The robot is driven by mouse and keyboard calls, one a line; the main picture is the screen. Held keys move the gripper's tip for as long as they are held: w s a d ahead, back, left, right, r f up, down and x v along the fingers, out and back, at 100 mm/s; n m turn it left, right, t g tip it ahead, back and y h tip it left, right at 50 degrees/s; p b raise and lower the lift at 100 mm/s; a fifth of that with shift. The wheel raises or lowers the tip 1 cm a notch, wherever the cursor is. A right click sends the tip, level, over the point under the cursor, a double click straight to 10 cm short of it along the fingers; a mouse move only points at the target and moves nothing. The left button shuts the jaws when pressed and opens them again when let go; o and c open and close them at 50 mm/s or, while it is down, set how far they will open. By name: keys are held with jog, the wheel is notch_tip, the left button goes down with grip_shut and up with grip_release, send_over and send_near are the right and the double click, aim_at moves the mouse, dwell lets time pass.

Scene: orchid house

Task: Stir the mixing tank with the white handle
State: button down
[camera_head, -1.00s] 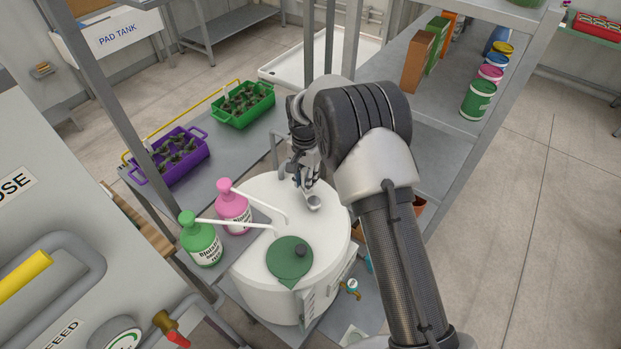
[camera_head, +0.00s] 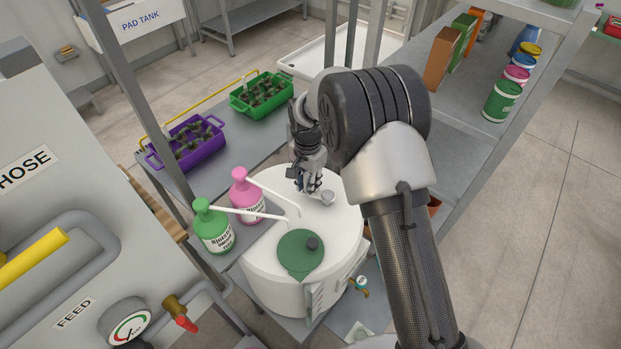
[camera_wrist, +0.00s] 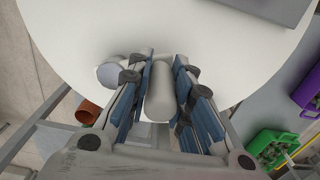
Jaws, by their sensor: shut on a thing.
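The mixing tank (camera_head: 272,265) is a white round drum with a flat white top. It also fills the upper part of the wrist view (camera_wrist: 210,30). My gripper (camera_head: 310,186) is over the far part of the tank top. In the wrist view my gripper (camera_wrist: 160,90) has its blue-padded fingers on both sides of a pale upright cylinder, the white handle (camera_wrist: 160,95), and is shut on it. A small pale round knob (camera_head: 327,198) shows beside the fingers; it is at the left in the wrist view (camera_wrist: 110,74). The handle's lower end is hidden.
A green lid (camera_head: 299,258) with a black knob lies on the near part of the tank top. Green (camera_head: 213,230) and pink (camera_head: 246,199) pump bottles stand left, their spouts reaching over the top. Purple (camera_head: 181,153) and green (camera_head: 262,97) plant crates stand behind. A shelf post is close on the right.

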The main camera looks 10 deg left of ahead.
jog(key=shift+s, duration=1.05)
jog(key=s, duration=0.1)
jog(key=s+d, duration=0.1)
jog(key=shift+s+d, duration=0.15)
jog(key=shift+s, duration=0.2)
jog(key=shift+s+d, duration=0.25)
jog(key=shift+s, duration=0.05)
